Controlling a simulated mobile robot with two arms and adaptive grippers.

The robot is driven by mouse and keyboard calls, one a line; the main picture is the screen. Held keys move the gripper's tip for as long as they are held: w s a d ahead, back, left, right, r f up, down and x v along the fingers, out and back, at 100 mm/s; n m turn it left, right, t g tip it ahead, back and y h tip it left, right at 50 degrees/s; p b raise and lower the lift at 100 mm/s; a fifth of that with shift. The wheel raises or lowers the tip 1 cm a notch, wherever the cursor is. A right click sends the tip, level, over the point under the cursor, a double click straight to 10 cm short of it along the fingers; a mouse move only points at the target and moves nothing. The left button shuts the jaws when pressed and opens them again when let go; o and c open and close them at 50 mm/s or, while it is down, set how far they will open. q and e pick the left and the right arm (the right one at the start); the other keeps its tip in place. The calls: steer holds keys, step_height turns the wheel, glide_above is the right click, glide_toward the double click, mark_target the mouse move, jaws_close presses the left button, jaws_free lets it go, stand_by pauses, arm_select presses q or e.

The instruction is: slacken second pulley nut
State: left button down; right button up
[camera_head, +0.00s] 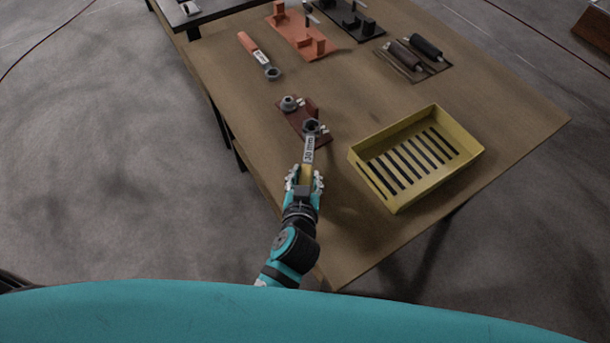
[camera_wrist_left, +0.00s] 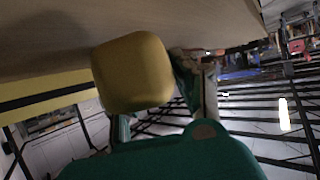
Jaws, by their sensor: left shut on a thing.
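My left gripper (camera_head: 304,180) is shut on the yellow handle of a wrench marked 30 mm (camera_head: 309,148). The wrench's ring head is over the near end of a dark red plate (camera_head: 291,121), at a nut (camera_head: 312,126); I cannot tell whether the ring is seated around the nut. A second, grey nut or pulley part (camera_head: 289,103) sits uncovered at the plate's far end. In the left wrist view the yellow handle end (camera_wrist_left: 132,72) shows between the fingers. The wrench head is hidden there. My right gripper is in neither view.
A yellow slotted crate (camera_head: 400,130) stands right of the plate. An orange-handled wrench (camera_head: 258,54) lies behind it. An orange bracket plate (camera_head: 301,37), a dark bracket plate (camera_head: 350,20) and two rollers (camera_head: 415,52) are farther back. The table (camera_head: 350,95) is clear between them.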

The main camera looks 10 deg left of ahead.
arm_select(q)
steer(key=shift+w+r, duration=0.25)
steer(key=shift+r, duration=0.15)
steer(key=c, duration=1.3)
jaws_free()
steer(key=o, duration=0.4)
steer(key=shift+w+f, duration=0.1)
steer(key=shift+f, duration=0.2)
steer(key=shift+s, duration=0.25)
